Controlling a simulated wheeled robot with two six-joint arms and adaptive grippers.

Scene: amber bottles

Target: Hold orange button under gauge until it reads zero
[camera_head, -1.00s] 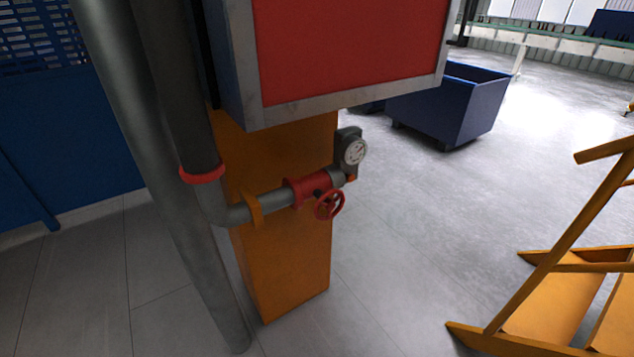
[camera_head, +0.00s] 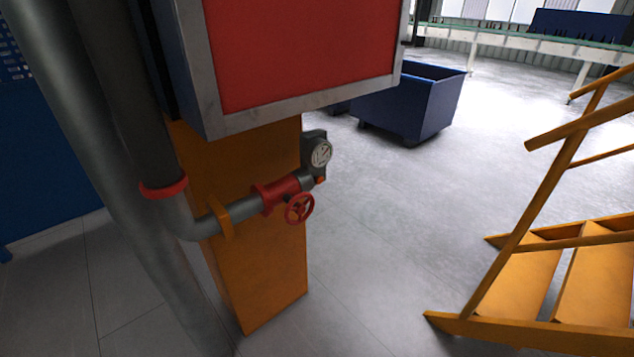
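The round gauge (camera_head: 320,153) has a pale face in a dark housing. It sits at the end of a grey pipe (camera_head: 232,215) in front of an orange column. A small orange button (camera_head: 320,180) shows just under the gauge. The gauge's reading is too small to make out. A red handwheel valve (camera_head: 299,208) is on the same pipe, left of and below the button. Neither of my grippers is in view, and nothing touches the button.
A red panel with a grey frame (camera_head: 262,119) overhangs the pipe. The orange column (camera_head: 262,280) stands behind it. Orange steps with a handrail (camera_head: 513,285) stand at right. A blue bin (camera_head: 412,105) is behind. Grey floor (camera_head: 390,215) is clear between.

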